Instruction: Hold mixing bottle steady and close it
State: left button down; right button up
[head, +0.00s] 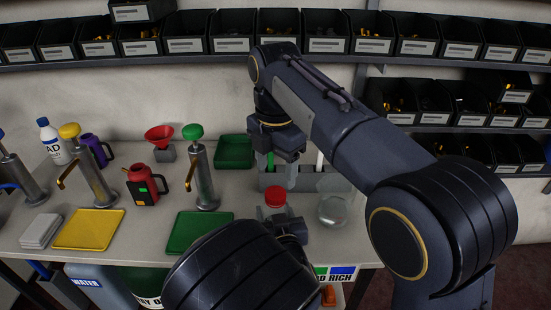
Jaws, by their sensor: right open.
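The mixing bottle (273,211) stands upright near the table's front edge, with a red cap (275,195) at its top. Whether the cap is fully seated cannot be told. My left gripper (289,229) is low beside the bottle, partly hidden by my own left arm. Its fingers do not show clearly, so I cannot tell whether they hold the bottle. My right gripper (284,157) is open above and behind the red cap, apart from it, in front of the grey holder.
A clear round container (333,210) stands right of the bottle. A grey holder (325,180) is behind it. Green trays (188,233) and a yellow tray (88,229), pump dispensers (203,178) and a red jug (144,187) are at left. Shelves of black bins (184,46) line the back.

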aim_at(275, 193)
notch_tip(275, 193, down, 6)
dwell(0.4)
jog(key=c, duration=1)
jog(key=shift+c, duration=0.2)
